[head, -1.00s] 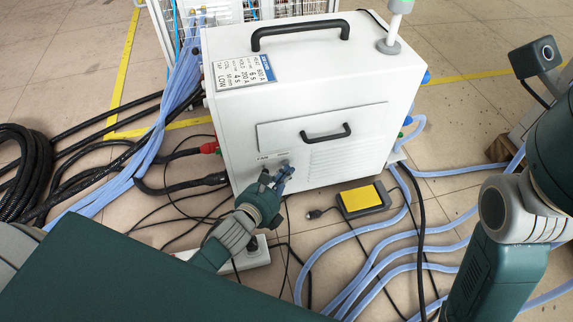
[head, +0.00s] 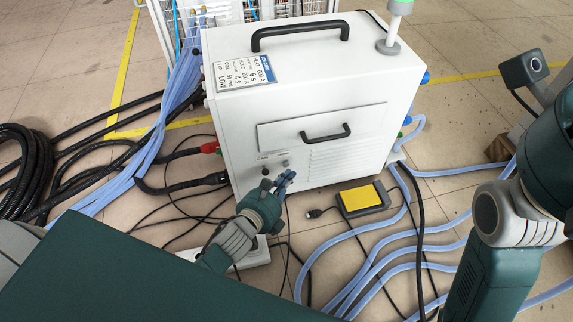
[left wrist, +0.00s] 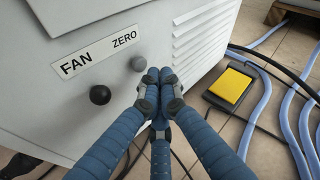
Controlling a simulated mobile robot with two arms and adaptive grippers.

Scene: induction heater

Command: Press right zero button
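The white induction heater cabinet (head: 225,115) stands on the floor. In the left wrist view its front (left wrist: 70,20) carries a FAN ZERO label (left wrist: 97,52). Below the label are a black round button under FAN (left wrist: 100,95) and a smaller grey button under ZERO (left wrist: 137,63). Both also show as small dots in the head view. My left gripper (head: 281,183) is just in front of and below these buttons. In the left wrist view its blue fingertips (left wrist: 156,76) are together and empty, appearing just below and right of the grey button. My right gripper is not seen.
A yellow-topped pedal (head: 361,200) lies on the floor to the right. Blue hoses (head: 370,265) and black cables surround the cabinet. A white power strip (head: 255,252) lies beneath my left gripper. The cabinet front has a black handle (head: 325,134).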

